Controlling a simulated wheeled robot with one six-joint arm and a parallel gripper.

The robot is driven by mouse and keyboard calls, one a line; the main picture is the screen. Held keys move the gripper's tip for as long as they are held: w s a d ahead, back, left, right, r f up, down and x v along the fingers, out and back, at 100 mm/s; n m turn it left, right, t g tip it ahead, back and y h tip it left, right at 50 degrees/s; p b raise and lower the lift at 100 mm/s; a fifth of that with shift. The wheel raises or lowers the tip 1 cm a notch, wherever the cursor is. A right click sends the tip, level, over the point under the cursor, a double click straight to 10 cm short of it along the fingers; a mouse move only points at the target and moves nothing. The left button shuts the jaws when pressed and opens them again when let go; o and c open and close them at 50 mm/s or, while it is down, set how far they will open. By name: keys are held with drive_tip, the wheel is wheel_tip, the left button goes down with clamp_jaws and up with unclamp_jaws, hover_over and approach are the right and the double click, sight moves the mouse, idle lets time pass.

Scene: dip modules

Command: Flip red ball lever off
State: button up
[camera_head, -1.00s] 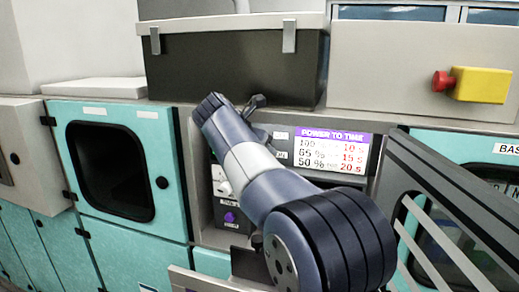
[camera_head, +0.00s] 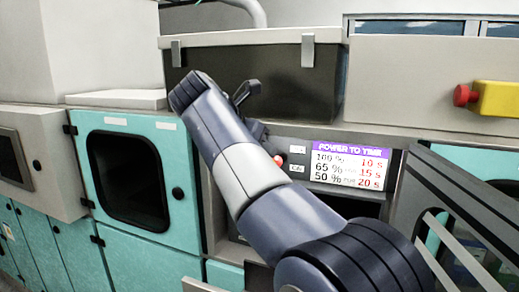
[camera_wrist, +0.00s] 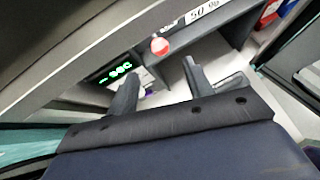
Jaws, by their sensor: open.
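The red ball lever (camera_wrist: 159,46) shows in the wrist view as a red ball just beyond my fingertips, beside a "50 %" label. It also shows small in the head view (camera_head: 278,160), at the edge of my arm and left of the power sign. My gripper (camera_wrist: 158,70) is open, with a dark finger on each side below the ball. The ball lies ahead of the gap, and no finger visibly touches it. The lever's stem cannot be made out.
A green lit display (camera_wrist: 116,73) is left of the ball. The power-to-time sign (camera_head: 348,166) is right of my arm. A teal cabinet door (camera_head: 134,180) stands left, a dark box (camera_head: 290,80) above, and a grey slotted panel (camera_head: 460,205) at right.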

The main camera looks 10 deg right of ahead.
sight(279, 161)
drive_tip(key=shift+d+f, duration=0.2)
drive_tip(key=shift+f, duration=0.1)
drive_tip(key=c, duration=0.3)
drive_tip(key=f+t+h+b, duration=0.1)
drive_tip(key=s+d+f+t+h+b, duration=0.1)
drive_tip(key=b, duration=0.1)
drive_tip(key=d+f+t+b, duration=0.1)
drive_tip(key=f+t+b, duration=0.1)
drive_tip(key=shift+s+m+h, duration=0.3)
drive_tip(key=shift+s+h, duration=0.1)
drive_tip(key=c, duration=0.6)
drive_tip(key=f+n+t, duration=0.1)
drive_tip(key=s+a+f+t+y+b, duration=0.1)
drive_tip(key=f, duration=0.1)
drive_tip(key=s+a+f+n+t+b, duration=0.1)
drive_tip(key=t, duration=0.1)
drive_tip(key=shift+f+n, duration=0.3)
drive_tip(key=shift+f, duration=0.1)
clamp_jaws()
drive_tip(key=p+x, duration=0.2)
drive_tip(key=x, duration=0.8)
drive_tip(key=shift+a, duration=0.2)
